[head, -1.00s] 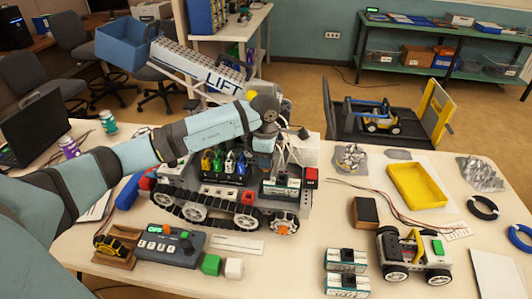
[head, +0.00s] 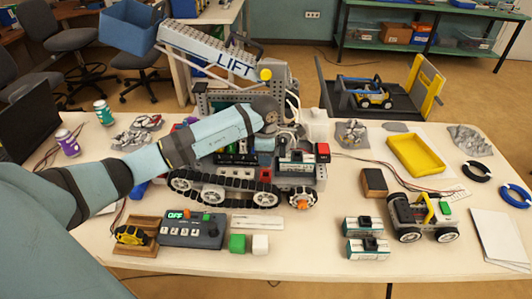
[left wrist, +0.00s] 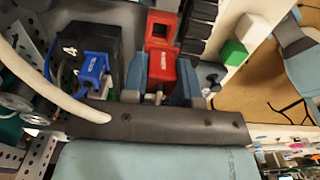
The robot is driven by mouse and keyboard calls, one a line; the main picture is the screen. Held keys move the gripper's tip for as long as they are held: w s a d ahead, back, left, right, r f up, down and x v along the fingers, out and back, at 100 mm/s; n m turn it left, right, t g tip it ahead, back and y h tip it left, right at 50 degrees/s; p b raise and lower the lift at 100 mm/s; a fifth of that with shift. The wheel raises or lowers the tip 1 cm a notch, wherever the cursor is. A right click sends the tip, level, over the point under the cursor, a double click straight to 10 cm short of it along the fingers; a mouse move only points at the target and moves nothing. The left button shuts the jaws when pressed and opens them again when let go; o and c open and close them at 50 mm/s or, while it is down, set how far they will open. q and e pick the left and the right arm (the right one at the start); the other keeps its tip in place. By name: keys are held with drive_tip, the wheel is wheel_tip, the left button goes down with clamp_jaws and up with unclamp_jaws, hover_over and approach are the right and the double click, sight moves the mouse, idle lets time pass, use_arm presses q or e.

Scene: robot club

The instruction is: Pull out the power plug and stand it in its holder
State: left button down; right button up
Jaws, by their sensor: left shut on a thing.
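My left gripper (head: 264,146) points down over the tracked robot (head: 235,186). In the left wrist view, my left gripper (left wrist: 160,82) has its two blue-grey fingers shut on a red plug (left wrist: 161,66) with a small white label. I cannot tell whether the plug touches anything below. My right gripper is not in view.
A black socket block (left wrist: 85,50) marked 4 holds a blue plug (left wrist: 91,72) beside my finger. A pale cable (left wrist: 35,72) curves past. A control box (head: 190,230), a green cube (head: 237,243) and a white cube (head: 260,245) lie in front of the track.

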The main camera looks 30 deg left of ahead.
use_arm(q)
drive_tip(key=shift+f+b, duration=0.7)
drive_tip(key=shift+f, duration=0.55)
drive_tip(key=shift+r, duration=0.2)
drive_tip(key=shift+f, duration=0.1)
drive_tip(key=shift+f+b, duration=0.95)
drive_tip(key=shift+b, duration=0.1)
idle(1.2)
drive_tip(key=c, duration=0.8)
unclamp_jaws()
drive_tip(key=shift+r, duration=0.1)
